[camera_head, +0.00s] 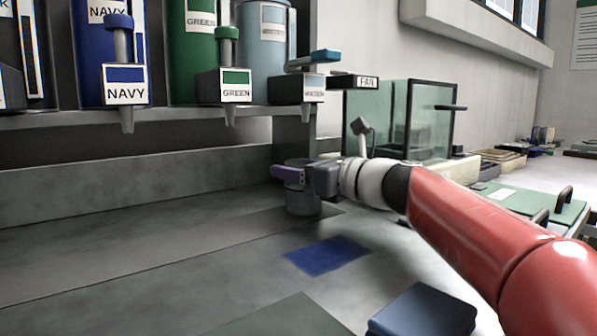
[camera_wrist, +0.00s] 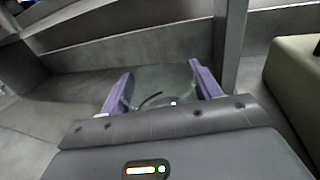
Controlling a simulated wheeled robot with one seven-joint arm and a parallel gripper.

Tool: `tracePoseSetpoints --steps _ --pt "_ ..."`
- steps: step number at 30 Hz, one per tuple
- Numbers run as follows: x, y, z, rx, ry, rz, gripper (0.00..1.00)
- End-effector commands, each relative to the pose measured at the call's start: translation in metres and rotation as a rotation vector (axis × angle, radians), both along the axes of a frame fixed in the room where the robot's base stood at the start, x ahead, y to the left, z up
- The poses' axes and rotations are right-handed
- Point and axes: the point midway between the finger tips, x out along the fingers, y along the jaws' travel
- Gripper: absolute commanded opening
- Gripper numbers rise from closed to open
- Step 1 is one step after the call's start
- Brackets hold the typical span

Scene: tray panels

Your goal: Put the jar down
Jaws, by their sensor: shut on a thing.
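The jar (camera_head: 303,205) is a grey, see-through cylinder on or just above the grey counter, in front of the dispenser shelf's post. My gripper (camera_head: 288,175) is shut on it near its top, with purple fingers on its sides. In the wrist view the jar (camera_wrist: 160,84) shows as clear glass between the two purple fingers (camera_wrist: 166,88). Whether its base touches the counter cannot be told. A blue patch (camera_head: 327,255) lies flat on the counter, to the right of and nearer than the jar.
Navy (camera_head: 125,85), green (camera_head: 237,86) and grey-blue (camera_head: 313,88) dispensers stand on a shelf above the counter. A glass-walled box (camera_head: 430,125) labelled FAN stands behind my arm. A dark blue block (camera_head: 425,312) is at the front. The counter's left side is clear.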

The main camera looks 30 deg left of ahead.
Motion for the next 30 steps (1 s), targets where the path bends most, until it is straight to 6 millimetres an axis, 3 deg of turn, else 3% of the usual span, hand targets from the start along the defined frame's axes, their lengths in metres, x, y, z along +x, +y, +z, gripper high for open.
tracePoseSetpoints --steps 3,4,9,20,30 --pt "0.0 0.0 -0.001 0.002 -0.001 0.0 0.22" --pt "0.0 0.0 -0.002 0.0 0.0 0.0 0.64" --pt "0.0 0.0 -0.002 -0.001 0.0 0.0 0.85" --pt "0.0 -0.005 0.0 0.0 -0.001 -0.002 0.85" --pt "-0.014 -0.069 0.0 0.0 -0.001 -0.005 0.85"
